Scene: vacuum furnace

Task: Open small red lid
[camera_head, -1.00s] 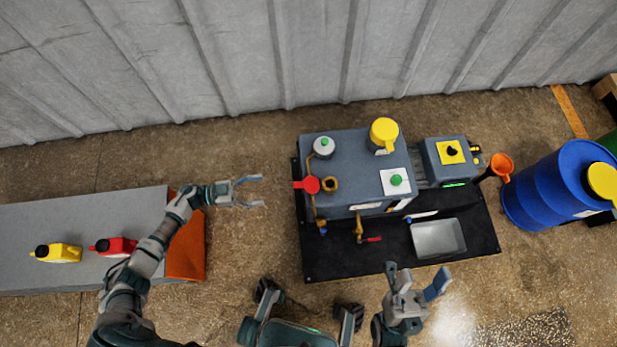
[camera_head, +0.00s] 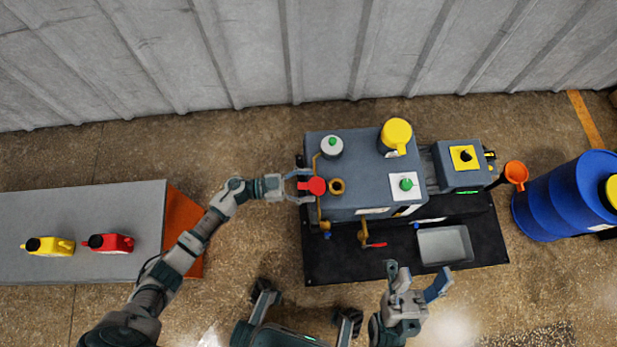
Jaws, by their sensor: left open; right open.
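The small red lid (camera_head: 317,186) sits at the left edge of the grey-blue furnace unit (camera_head: 358,150), beside a round brass opening (camera_head: 338,187). My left gripper (camera_head: 306,186) reaches in from the left with its fingers open. Its fingertips are at the red lid, one above it and one below it in the picture; I cannot tell if they touch it. My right gripper (camera_head: 421,283) is open and empty in front of the black base tray (camera_head: 345,262), below the grey bin (camera_head: 443,245).
A yellow cap (camera_head: 396,133) and a grey cap with a green top (camera_head: 331,146) stand on the unit. A red-handled valve (camera_head: 367,240) projects at the front. An orange funnel (camera_head: 516,173) and blue drum (camera_head: 562,197) are right.

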